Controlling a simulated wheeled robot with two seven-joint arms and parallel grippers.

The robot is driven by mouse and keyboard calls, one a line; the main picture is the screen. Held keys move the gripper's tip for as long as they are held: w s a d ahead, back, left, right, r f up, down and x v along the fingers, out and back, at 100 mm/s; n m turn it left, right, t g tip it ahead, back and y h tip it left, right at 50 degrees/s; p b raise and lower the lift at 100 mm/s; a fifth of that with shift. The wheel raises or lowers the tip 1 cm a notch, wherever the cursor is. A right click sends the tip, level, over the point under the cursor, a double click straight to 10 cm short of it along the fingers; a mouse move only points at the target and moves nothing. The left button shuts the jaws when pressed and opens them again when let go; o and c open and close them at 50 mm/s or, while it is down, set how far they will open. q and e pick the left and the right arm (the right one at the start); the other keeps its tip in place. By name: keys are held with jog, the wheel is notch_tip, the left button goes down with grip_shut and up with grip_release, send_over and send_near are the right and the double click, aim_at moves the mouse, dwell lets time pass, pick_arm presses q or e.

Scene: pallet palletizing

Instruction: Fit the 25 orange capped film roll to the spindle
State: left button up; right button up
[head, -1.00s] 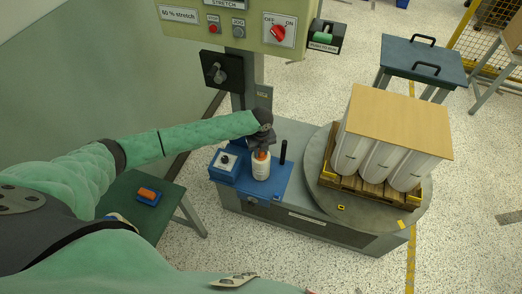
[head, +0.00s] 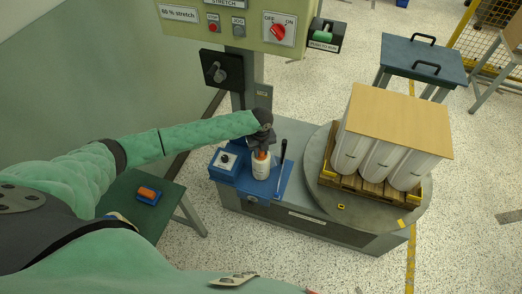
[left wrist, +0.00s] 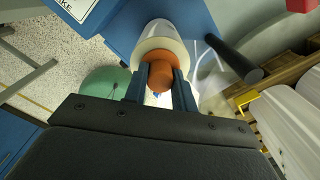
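The white film roll (head: 261,169) with its orange cap (head: 261,155) stands upright on the blue plate of the wrapping machine. The spindle is not visible; the roll covers that spot. My left gripper (head: 261,151) is above the roll, pointing down, with its fingers on either side of the orange cap. In the left wrist view the orange cap (left wrist: 160,74) is between the two dark fingers, with the white roll (left wrist: 160,45) below. I cannot tell whether the fingers press on the cap. A thin pale film strip (head: 280,178) runs beside the roll. My right gripper is not in view.
A black post (head: 284,150) stands close right of the roll; it also shows in the left wrist view (left wrist: 235,60). The turntable (head: 320,190) bears a loaded pallet. A small orange item (head: 149,193) lies on the green table (head: 170,215).

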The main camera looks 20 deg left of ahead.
pick_arm(q)
jog(key=o, duration=0.5)
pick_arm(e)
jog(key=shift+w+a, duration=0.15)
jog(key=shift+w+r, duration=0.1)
pick_arm(q)
jog(key=shift+r, duration=0.15)
jog(key=shift+r+b, duration=0.3)
notch_tip(320, 180, up, 6)
jog(key=shift+f+b, duration=0.15)
jog(key=shift+b, duration=0.85)
jog(key=shift+r, duration=0.65)
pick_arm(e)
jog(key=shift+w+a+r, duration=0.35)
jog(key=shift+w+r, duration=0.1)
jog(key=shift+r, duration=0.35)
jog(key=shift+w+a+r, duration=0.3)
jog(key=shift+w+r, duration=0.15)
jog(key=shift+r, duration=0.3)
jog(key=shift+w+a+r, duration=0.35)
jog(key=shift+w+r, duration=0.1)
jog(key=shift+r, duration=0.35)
